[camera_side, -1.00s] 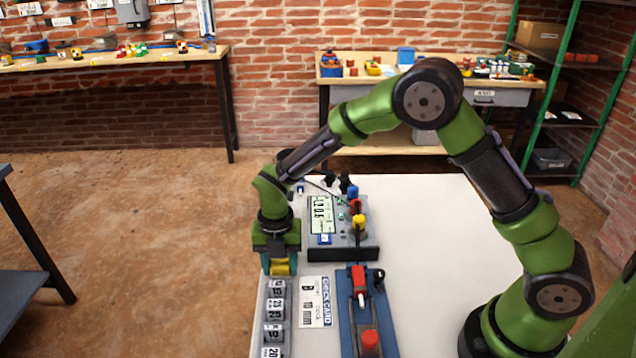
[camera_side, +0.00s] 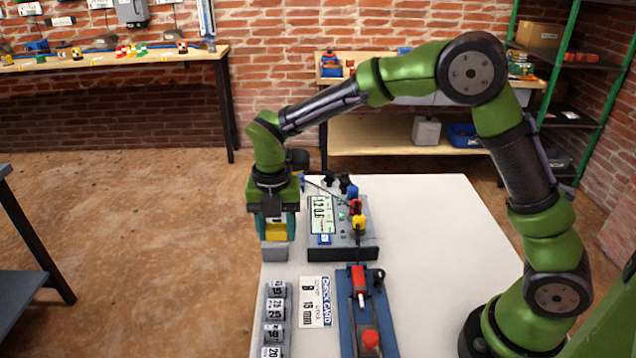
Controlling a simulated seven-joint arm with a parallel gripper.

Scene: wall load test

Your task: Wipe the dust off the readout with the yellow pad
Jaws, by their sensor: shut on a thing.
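My gripper (camera_side: 275,228) is shut on the yellow pad (camera_side: 277,231), which shows between its fingers, partly hidden by them. It hangs at the left edge of the white table. A grey block (camera_side: 274,252) shows directly below the pad; I cannot tell whether the two touch. The readout (camera_side: 320,213) is a pale panel with dark digits on a grey instrument box, to the right of my gripper and apart from the pad. Dust on it is too fine to make out.
The instrument box (camera_side: 352,252) carries coloured knobs and a thin dark rod near my wrist. In front are labelled grey blocks (camera_side: 275,310), a printed card (camera_side: 315,300) and a blue fixture (camera_side: 348,325) with red parts. The table's right side (camera_side: 440,240) is clear.

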